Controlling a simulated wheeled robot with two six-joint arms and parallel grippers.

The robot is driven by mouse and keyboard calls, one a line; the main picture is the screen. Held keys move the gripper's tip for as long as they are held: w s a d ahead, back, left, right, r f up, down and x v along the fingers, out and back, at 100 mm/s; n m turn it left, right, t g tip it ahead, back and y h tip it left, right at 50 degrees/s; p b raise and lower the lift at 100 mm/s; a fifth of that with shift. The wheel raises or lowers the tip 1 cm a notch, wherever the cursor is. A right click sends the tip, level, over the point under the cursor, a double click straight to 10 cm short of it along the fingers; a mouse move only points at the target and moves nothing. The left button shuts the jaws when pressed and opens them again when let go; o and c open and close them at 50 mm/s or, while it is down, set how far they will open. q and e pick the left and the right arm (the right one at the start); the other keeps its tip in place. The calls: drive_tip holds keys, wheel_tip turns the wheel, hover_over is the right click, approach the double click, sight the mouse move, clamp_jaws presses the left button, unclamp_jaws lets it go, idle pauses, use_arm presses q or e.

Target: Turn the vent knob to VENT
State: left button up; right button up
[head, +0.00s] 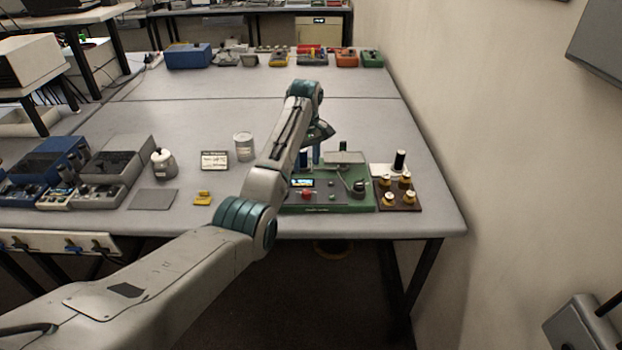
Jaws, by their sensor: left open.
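A green device (335,204) stands near the front edge of the bench, right of the middle. It carries a small lit screen (302,183), a red knob (306,195), a black round knob (359,187) and a pale raised block at its back. The labels are too small to read, so I cannot tell which control is the vent knob. My left gripper (310,157) points down over the back left of the device, open, its teal fingers apart. My left arm hides the device's left side. I cannot tell whether the fingers touch anything. My right gripper is not in view.
A dark board (399,201) with several brass-coloured knobs sits right of the device, a black cylinder (400,160) behind it. A white canister (243,146), a small sign (215,160) and a yellow piece (203,198) stand to the left. The bench middle is clear; a wall rises at right.

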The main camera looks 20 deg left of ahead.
use_arm(q)
drive_tip(key=p, duration=0.2)
hover_over(306, 191)
drive_tip(key=f, duration=0.5)
drive_tip(key=shift+s+f, duration=0.2)
drive_tip(key=shift+s, duration=0.05)
drive_tip(key=f, duration=0.3)
drive_tip(key=shift+w+f+p, duration=0.1)
drive_tip(key=shift+w+p, duration=0.15)
drive_tip(key=shift+p, duration=0.15)
drive_tip(key=shift+f, duration=0.75)
drive_tip(key=shift+c, duration=0.5)
drive_tip(key=c, duration=0.9)
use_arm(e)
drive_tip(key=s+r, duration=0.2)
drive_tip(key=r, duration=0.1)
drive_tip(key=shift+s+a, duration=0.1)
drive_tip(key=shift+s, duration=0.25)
